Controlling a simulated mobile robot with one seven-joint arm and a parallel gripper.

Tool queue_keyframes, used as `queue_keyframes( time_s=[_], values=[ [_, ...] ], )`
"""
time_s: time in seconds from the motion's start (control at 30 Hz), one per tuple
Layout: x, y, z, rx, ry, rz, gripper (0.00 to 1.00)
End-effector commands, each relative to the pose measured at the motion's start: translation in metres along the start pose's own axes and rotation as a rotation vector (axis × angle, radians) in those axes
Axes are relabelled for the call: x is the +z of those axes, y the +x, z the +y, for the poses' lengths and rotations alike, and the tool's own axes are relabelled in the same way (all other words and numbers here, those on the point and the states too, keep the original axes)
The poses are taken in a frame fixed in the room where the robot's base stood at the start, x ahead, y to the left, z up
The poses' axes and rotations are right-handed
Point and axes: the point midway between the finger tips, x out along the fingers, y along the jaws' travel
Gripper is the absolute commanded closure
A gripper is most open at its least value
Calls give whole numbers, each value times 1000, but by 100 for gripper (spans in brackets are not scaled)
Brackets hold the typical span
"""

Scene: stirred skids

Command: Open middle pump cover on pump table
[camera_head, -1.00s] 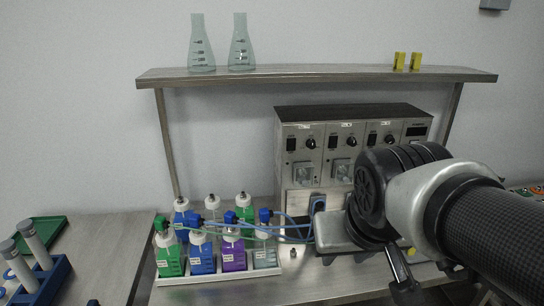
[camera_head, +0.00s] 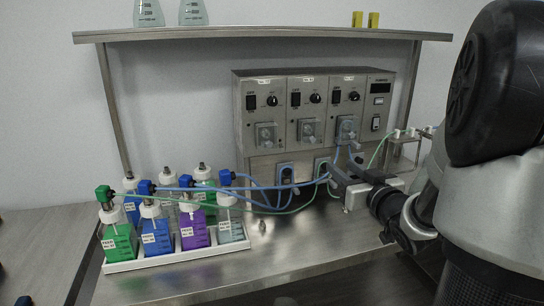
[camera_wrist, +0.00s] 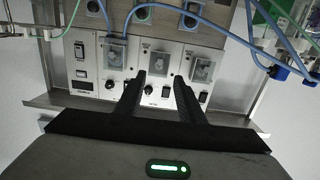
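The pump unit (camera_head: 315,110) is a grey metal box with three clear square pump covers in a row. The middle pump cover (camera_head: 309,131) looks shut in the head view. In the wrist view, which shows the unit upside down, the middle cover (camera_wrist: 157,66) appears just beyond and between my fingertips. My gripper (camera_wrist: 159,82) is open and empty, its two black fingers apart and pointing at the unit. In the head view my gripper (camera_head: 343,168) is in front of the unit, low and right of the middle cover, apart from it.
Blue and green tubes (camera_head: 270,190) run across the front of the unit from bottles in a white tray (camera_head: 180,254). The right pump cover (camera_head: 347,127) has a blue tube at it. A shelf (camera_head: 260,35) spans above. The metal table front (camera_head: 270,255) is clear.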

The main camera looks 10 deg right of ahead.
Motion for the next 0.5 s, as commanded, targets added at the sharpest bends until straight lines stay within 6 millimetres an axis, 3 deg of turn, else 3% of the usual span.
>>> queue_keyframes(
  time_s=[0.23, 0.5],
  values=[
    [-4, 7, 4, -24, 4, 64, 65],
    [-6, 60, 2, -26, 6, 64, 65]
  ],
)
